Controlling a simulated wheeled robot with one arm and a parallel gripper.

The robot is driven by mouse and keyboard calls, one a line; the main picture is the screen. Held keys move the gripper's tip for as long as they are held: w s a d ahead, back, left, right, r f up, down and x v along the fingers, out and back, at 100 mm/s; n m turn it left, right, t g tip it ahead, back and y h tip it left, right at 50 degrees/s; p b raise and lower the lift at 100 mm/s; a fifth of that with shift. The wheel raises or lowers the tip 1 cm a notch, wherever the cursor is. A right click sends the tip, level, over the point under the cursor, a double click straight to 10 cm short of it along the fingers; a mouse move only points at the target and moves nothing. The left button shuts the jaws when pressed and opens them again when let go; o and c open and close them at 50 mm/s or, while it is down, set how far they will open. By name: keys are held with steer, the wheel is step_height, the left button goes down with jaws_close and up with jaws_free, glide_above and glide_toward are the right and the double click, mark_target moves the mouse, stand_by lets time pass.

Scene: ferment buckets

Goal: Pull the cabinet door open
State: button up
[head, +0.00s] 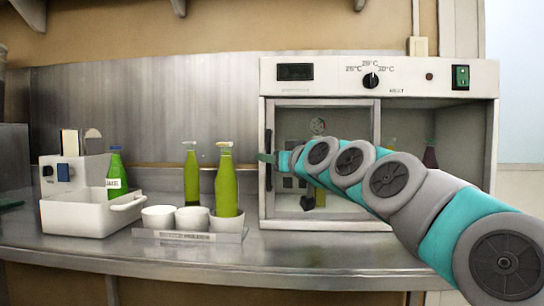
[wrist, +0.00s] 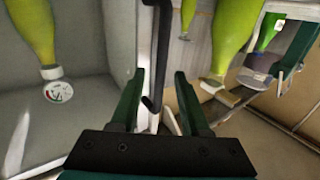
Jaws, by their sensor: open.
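The white cabinet (head: 400,78) stands on the steel counter at right. Its framed glass door (head: 325,103) covers the left part of the front and looks shut. A black vertical handle (head: 268,150) is on the door's left edge. My gripper (head: 266,158) is at that handle, with my arm reaching across the door from the right. In the wrist view, my gripper (wrist: 160,78) is open, with green fingers on either side of the black handle (wrist: 153,65). The handle runs between the fingers, nearer the left one; contact is not clear.
Two green bottles (head: 226,185) and white cups (head: 159,217) stand in a labelled tray left of the cabinet. A white bin (head: 85,215) with a green bottle (head: 116,175) is farther left. The counter front (head: 200,255) is clear.

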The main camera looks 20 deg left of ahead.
steer(key=shift+c, duration=0.3)
jaws_close()
stand_by(1.1)
